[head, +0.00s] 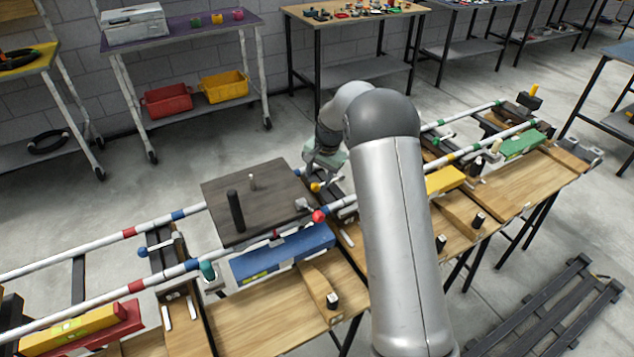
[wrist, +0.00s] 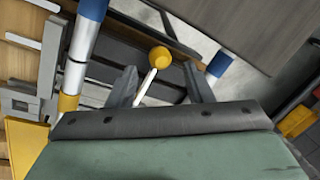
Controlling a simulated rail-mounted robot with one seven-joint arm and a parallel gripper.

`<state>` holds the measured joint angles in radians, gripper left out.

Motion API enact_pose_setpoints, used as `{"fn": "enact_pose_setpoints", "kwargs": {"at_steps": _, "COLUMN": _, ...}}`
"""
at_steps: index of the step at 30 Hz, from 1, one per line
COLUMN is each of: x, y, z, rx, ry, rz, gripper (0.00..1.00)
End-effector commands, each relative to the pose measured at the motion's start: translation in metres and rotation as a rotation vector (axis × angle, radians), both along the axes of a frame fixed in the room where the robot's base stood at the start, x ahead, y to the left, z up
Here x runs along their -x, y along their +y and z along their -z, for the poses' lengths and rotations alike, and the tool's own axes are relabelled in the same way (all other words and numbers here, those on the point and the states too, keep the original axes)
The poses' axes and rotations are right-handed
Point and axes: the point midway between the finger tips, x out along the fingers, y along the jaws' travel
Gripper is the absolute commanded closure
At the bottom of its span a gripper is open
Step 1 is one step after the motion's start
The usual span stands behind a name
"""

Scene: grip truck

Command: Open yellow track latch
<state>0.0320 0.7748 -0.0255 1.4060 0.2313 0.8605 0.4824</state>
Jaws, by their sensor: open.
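The yellow track latch is a pale lever (wrist: 147,83) with a round yellow knob (wrist: 160,57) in the wrist view. In the head view its yellow knob (head: 315,187) shows just below my gripper (head: 326,163), by the track rails. In the wrist view my gripper (wrist: 160,70) is open, with one dark finger on each side of the latch. The knob lies between the fingertips and slightly beyond them. I see no contact between fingers and knob. The lever's base is hidden behind the gripper body.
A latch with a red knob (head: 318,216) and one with a blue knob (head: 143,252) are along the track. A dark board (head: 225,200) with an upright black handle lies left of my gripper. A blue level (head: 282,255) lies in front. White rails (wrist: 85,45) flank the latch.

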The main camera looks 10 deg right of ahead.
Motion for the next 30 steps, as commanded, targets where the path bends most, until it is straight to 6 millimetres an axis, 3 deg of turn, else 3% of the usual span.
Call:
{"fn": "enact_pose_setpoints", "kwargs": {"at_steps": 6, "x": -0.003, "y": 0.005, "z": 0.028, "rx": 0.0, "ry": 0.001, "rz": -0.001, "gripper": 0.54}}
{"fn": "enact_pose_setpoints", "kwargs": {"at_steps": 18, "x": -0.004, "y": 0.006, "z": 0.035, "rx": 0.0, "ry": 0.0, "rz": -0.001, "gripper": 0.54}}
{"fn": "enact_pose_setpoints", "kwargs": {"at_steps": 23, "x": -0.004, "y": 0.006, "z": 0.035, "rx": 0.0, "ry": -0.002, "rz": -0.001, "gripper": 0.98}}
{"fn": "enact_pose_setpoints", "kwargs": {"at_steps": 30, "x": -0.005, "y": 0.009, "z": 0.034, "rx": -0.008, "ry": 0.001, "rz": -0.007, "gripper": 1.0}}
